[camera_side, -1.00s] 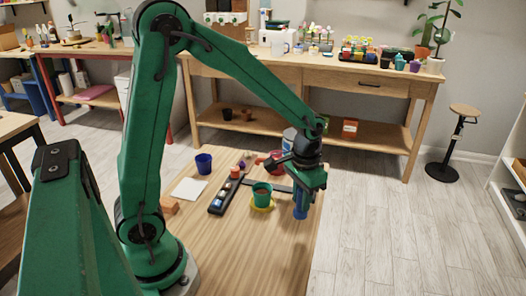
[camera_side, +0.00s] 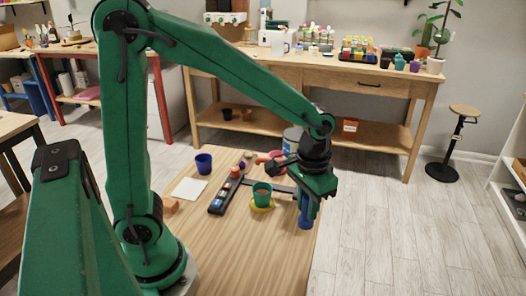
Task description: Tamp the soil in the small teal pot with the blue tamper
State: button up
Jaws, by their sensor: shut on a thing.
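The small teal pot (camera_side: 262,197) stands upright on a yellow saucer (camera_side: 263,208) near the middle of the wooden table, with brown soil visible inside it. My gripper (camera_side: 306,196) is to the right of the pot, apart from it, near the table's right edge. It is shut on the blue tamper (camera_side: 306,212), which hangs down below the jaws, roughly upright. The tamper's upper part is hidden by the gripper. I cannot tell whether its lower end touches the table.
A dark tray (camera_side: 217,206) with small items lies left of the pot. A blue pot (camera_side: 203,163) and a white sheet (camera_side: 188,190) are further left. The front of the table is clear.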

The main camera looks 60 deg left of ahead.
jog(key=shift+a, duration=0.15)
jog(key=a+n, duration=0.6)
jog(key=a, duration=1.4)
jog(key=shift+a+r, duration=0.2)
jog(key=shift+a, duration=0.2)
jog(key=shift+f, duration=0.2)
jog(key=shift+f, duration=2)
jog(key=shift+f, duration=1.45)
dwell(1.8)
